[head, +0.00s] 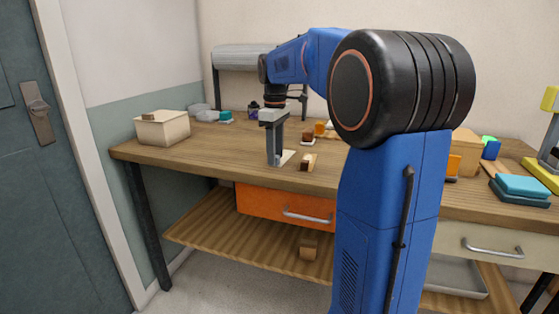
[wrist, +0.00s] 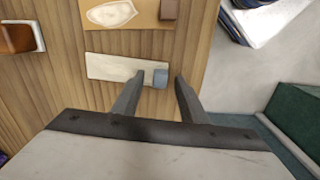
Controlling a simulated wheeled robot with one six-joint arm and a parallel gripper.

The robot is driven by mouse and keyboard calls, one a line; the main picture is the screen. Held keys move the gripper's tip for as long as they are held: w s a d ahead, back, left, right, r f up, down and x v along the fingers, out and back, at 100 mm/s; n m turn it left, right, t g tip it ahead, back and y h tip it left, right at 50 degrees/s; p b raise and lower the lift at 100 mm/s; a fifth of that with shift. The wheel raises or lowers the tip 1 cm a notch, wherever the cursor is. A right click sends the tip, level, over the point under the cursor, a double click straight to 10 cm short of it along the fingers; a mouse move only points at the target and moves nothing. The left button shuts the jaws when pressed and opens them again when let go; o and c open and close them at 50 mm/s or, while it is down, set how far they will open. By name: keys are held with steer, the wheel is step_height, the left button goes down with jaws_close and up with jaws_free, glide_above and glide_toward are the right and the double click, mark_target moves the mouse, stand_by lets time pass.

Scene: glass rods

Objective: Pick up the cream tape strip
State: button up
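The cream tape strip (wrist: 112,67) lies flat on the wooden tabletop in the wrist view. A small blue-grey block or tab (wrist: 160,78) sits at its right end; I cannot tell if it is part of the strip. My gripper (wrist: 158,78) points down with its fingers apart, one on each side of the blue-grey piece, with a gap on the right. In the head view, my gripper (head: 274,162) is low over the table near the front edge, and part of the strip (head: 287,156) shows just right of the fingers.
A tan piece with a pale oval (wrist: 112,13) and a brown cube (wrist: 169,10) lie beyond the strip. A brown block (wrist: 15,39) is at left. A cream box (head: 162,129) stands at the table's left end. The table edge is close to my gripper's right in the wrist view.

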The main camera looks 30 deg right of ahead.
steer(key=shift+c, duration=0.3)
jaws_close()
